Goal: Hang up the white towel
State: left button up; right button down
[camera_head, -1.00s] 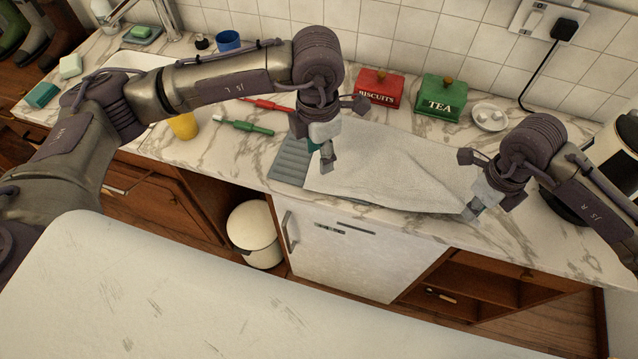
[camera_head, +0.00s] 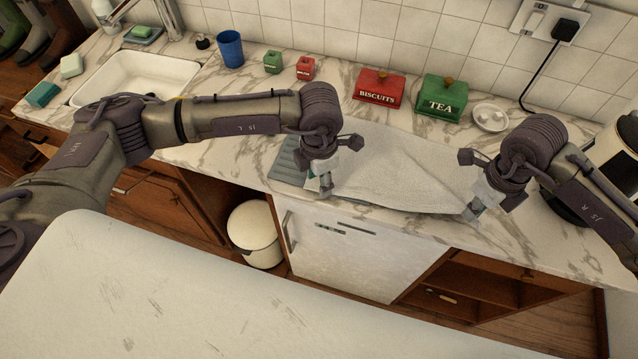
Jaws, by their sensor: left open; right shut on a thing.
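The white towel (camera_head: 405,170) lies spread over the marble counter, above the white appliance door. My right gripper (camera_head: 470,212) is shut on the towel's right front corner. My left gripper (camera_head: 325,190) is open at the towel's left front end, close to its edge; I cannot tell whether it touches the cloth. A grey-blue ridged mat (camera_head: 285,165) shows partly under the towel's left side. No hook or rail for the towel is clear in view.
A red biscuits tin (camera_head: 380,88), a green tea tin (camera_head: 441,98) and a small dish (camera_head: 490,117) stand behind the towel. A blue cup (camera_head: 230,50) and small green and red boxes stand farther left. A white bin (camera_head: 255,234) stands below. A white surface (camera_head: 180,290) fills the front.

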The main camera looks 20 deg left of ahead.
pick_arm(q)
jog(key=shift+f, duration=0.2)
jog(key=shift+c, duration=0.3)
jog(key=shift+s+f, duration=0.1)
grip_shut()
dwell(0.4)
jog(key=shift+r, duration=2.6)
